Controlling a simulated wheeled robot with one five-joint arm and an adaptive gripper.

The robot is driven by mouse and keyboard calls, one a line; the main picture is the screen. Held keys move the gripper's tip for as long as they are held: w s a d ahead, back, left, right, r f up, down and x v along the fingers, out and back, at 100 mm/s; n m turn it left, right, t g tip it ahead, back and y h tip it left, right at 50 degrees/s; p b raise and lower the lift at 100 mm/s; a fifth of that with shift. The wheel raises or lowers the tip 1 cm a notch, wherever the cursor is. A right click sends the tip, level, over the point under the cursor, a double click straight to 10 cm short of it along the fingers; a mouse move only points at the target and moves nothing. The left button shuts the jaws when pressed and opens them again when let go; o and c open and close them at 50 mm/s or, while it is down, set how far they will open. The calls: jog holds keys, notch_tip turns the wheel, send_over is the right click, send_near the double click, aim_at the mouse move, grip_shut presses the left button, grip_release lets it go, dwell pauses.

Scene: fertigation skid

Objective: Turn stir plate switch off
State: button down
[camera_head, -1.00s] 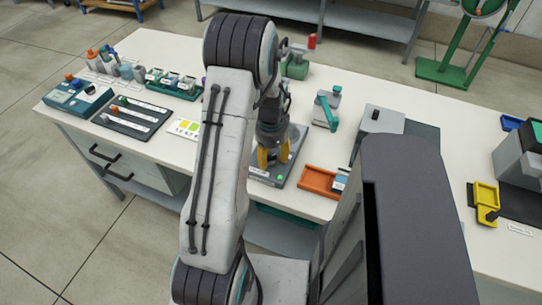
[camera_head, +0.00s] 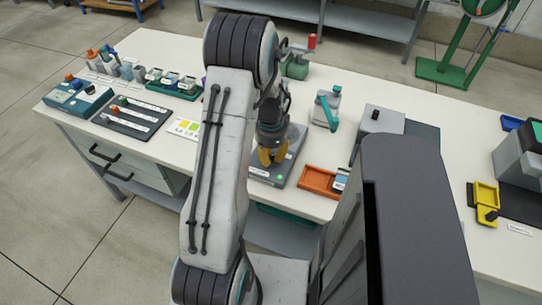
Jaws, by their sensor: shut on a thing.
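The stir plate (camera_head: 295,155) is a flat dark grey unit near the front edge of the bench, in the middle of the head view. A small green light (camera_head: 279,178) glows on its front part, beside a pale label. My gripper (camera_head: 270,161) points down over the plate with its yellow fingers close together. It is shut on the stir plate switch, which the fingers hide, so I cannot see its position.
An orange tray (camera_head: 317,180) lies close to the right of the plate. A card with yellow patches (camera_head: 184,127) lies to the left. A grey device with a teal lever (camera_head: 326,110) stands behind right. Bare bench top lies between the plate and this device.

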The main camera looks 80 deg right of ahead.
jog(key=n+b, duration=0.2)
jog(key=n, duration=0.2)
jog(key=shift+d+f, duration=0.1)
jog(key=n+b, duration=0.1)
jog(key=n, duration=0.4)
jog(key=shift+d, duration=0.1)
jog(key=n+b, duration=0.1)
jog(key=n, duration=0.3)
jog(key=shift+d+n, duration=0.1)
jog(key=shift+n, duration=0.3)
jog(key=shift+w+n+b, duration=0.1)
jog(key=shift+n+b, duration=0.45)
jog(key=shift+n, duration=1.45)
jog(key=c, duration=1.1)
grip_release()
jog(key=shift+d+r, duration=0.1)
jog(key=shift+r, duration=0.1)
